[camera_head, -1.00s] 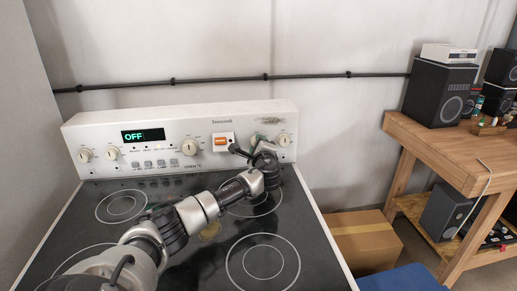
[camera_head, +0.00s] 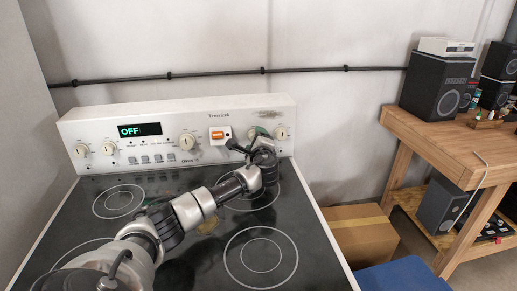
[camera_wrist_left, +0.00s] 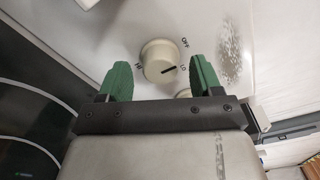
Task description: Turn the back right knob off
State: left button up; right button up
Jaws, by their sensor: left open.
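The stove's control panel (camera_head: 90,128) has knobs at both ends and one in the middle. My left gripper (camera_head: 256,134) is at the panel's right part, at the left knob of the right-hand pair, and mostly hides it. In the left wrist view this cream knob (camera_wrist_left: 158,62) lies between the open green fingers (camera_wrist_left: 160,78), with gaps at both sides. Its dark pointer line is towards the LO mark; OFF and HI are also printed around it. The far right knob (camera_head: 281,133) is uncovered in the head view. The right gripper is out of view.
My left arm reaches over the black glass cooktop (camera_head: 170,225). The display (camera_head: 140,130) reads OFF. An orange switch (camera_head: 218,136) is left of my gripper. A wooden bench (camera_head: 450,150) with speakers and a cardboard box (camera_head: 360,238) stand at the right.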

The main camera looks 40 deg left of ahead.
pick_arm(q)
jog(key=v, duration=1)
jog(key=shift+b, duration=0.35)
